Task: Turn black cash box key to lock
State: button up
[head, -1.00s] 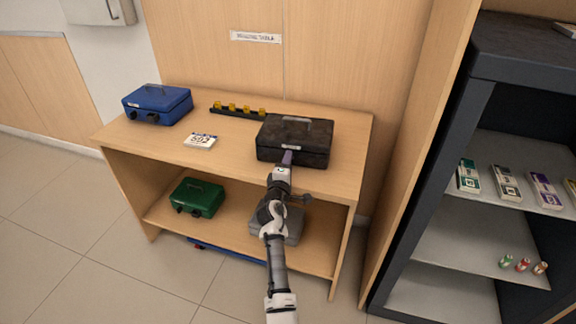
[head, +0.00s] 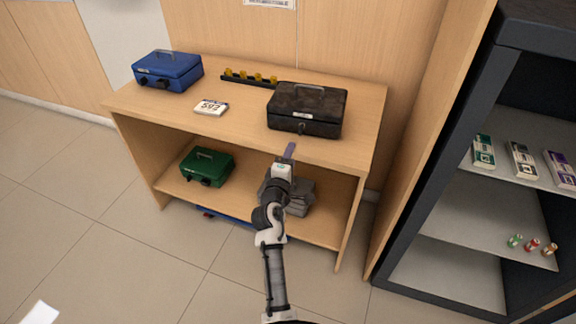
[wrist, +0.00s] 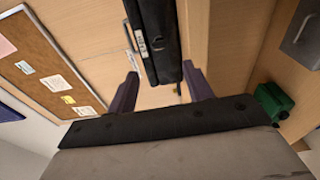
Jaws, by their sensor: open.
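The black cash box (head: 306,112) stands shut on the table at its front right, handle folded on its lid. A small key (head: 300,127) shows at the lock on its front face; its turn angle is too small to tell. My gripper (head: 290,149) is in front of and below the box, apart from it, near the table's front edge. In the wrist view, my gripper's two purple fingers (wrist: 162,82) are spread with nothing held between them. The black box (wrist: 154,38) lies beyond them, and a thin dark piece, apparently the key (wrist: 179,87), juts from it.
A blue cash box (head: 168,71), a number card (head: 211,107) and a black rack with yellow pieces (head: 250,78) are on the table (head: 240,125). A green box (head: 207,166) and a grey box (head: 299,197) sit on the shelf below. A dark cabinet (head: 425,190) stands right.

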jog(key=shift+v, duration=1.2)
